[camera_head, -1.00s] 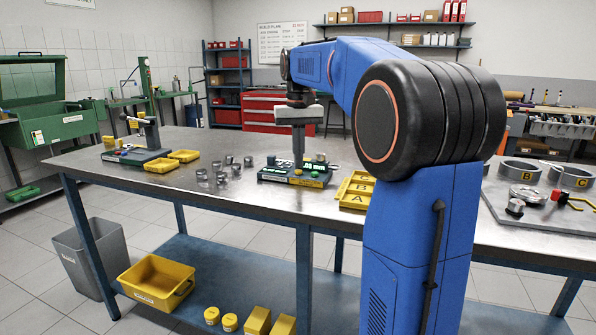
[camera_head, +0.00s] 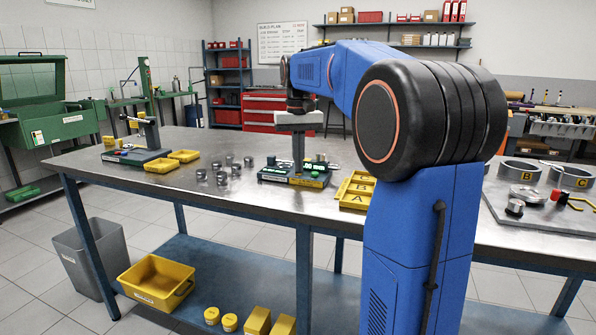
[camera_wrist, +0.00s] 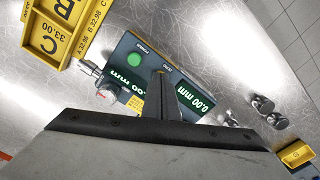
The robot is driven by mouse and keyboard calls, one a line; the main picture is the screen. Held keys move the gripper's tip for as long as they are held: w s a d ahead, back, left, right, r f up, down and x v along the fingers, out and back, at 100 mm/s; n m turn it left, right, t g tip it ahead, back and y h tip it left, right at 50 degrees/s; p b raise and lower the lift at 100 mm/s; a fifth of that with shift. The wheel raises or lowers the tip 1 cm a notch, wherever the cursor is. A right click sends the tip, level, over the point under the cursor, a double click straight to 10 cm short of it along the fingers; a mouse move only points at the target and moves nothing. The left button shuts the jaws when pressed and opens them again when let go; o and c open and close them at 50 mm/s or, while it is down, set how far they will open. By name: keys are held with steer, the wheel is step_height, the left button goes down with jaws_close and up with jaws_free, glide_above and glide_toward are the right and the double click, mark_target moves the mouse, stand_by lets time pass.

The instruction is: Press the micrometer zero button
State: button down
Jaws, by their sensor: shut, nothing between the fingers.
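The micrometer station (camera_head: 275,175) is a dark block with a yellow front on the steel bench; it also shows in the wrist view (camera_wrist: 142,45). Its top carries a round green button (camera_wrist: 134,59) beside a POWER label, a ZERO label, and two green displays (camera_wrist: 196,98) reading 0.00 mm. A metal micrometer (camera_wrist: 100,83) sits along its edge. My gripper (camera_head: 298,169) is shut and empty, pointing straight down over the station. In the wrist view its fingertips (camera_wrist: 160,76) are beside the ZERO label and hide the zero button. I cannot tell whether they touch it.
Yellow lettered trays (camera_head: 357,188) stand right of the station; they also show in the wrist view (camera_wrist: 55,30). Several metal cylinders (camera_head: 222,177) stand to its left. Farther left is another bench device (camera_head: 140,156) with yellow trays (camera_head: 184,155).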

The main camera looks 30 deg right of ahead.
steer(key=shift+r, duration=2.6)
steer(key=shift+s, duration=0.1)
